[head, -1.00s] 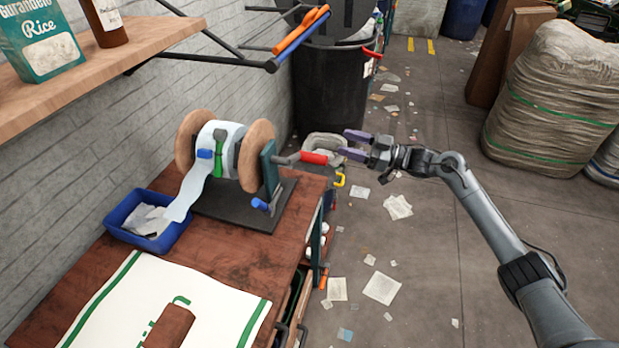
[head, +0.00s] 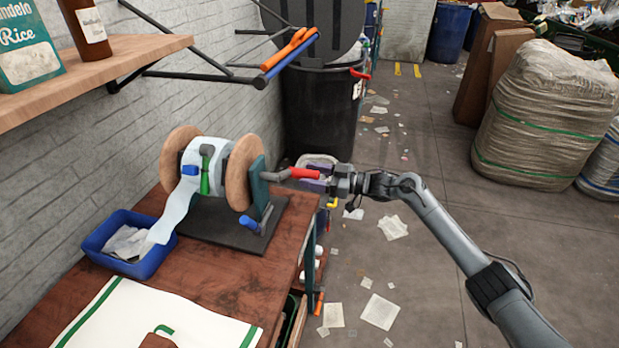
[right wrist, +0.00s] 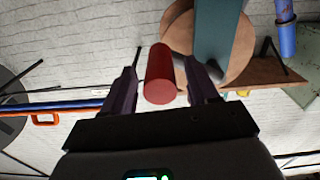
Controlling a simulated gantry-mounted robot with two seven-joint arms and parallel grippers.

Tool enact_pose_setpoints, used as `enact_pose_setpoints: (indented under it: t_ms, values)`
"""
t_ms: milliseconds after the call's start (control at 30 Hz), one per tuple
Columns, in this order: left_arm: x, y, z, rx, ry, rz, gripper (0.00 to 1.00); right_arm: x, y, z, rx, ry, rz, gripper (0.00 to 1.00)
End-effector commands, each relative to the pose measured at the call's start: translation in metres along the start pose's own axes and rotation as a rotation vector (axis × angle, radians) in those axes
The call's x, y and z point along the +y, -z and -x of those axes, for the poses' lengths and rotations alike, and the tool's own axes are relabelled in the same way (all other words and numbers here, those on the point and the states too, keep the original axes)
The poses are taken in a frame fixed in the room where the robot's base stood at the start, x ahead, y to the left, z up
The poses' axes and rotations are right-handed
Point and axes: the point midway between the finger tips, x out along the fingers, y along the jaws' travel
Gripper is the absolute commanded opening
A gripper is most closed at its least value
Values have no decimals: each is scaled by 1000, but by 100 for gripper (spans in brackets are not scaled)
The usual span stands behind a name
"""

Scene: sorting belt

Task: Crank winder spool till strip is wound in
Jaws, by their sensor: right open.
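The winder spool has two wooden flanges (head: 243,171) and stands on a dark base plate (head: 222,228) on the bench. A pale strip (head: 170,215) runs from around its core down to a blue tray (head: 167,262) at the left. The crank arm (head: 275,175) ends in a red handle (head: 304,173) at the spool's right. My right gripper (head: 322,186) is at the handle's outer end. In the right wrist view, the red handle (right wrist: 160,75) lies between its open purple fingers, with visible gaps at the sides. My left gripper is not in view.
A blue lever (head: 250,224) stands at the base's front right. A wall shelf (head: 100,65) holds a rice box and a bottle. A rack with orange and blue bars (head: 290,55) juts out above the spool. A black bin (head: 318,110) stands behind. The floor right of the bench has scattered paper.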

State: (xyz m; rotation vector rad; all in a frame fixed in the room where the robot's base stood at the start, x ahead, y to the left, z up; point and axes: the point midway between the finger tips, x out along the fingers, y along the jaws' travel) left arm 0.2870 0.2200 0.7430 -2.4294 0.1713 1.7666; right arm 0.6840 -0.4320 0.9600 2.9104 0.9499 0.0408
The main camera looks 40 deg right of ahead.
Motion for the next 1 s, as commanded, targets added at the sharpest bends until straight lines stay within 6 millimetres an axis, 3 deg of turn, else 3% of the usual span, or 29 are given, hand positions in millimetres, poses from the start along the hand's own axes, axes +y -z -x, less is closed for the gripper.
enact_pose_setpoints:
  t_ms: [467, 867, 1000]
  values:
    - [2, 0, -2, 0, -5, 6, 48, 0, 0, -11, 0, 1, 0, 59]
    - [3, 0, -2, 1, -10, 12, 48, 0, 0, -11, 0, 1, 0, 0]
    - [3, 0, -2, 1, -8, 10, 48, 0, 0, -11, 0, 1, 0, 0]
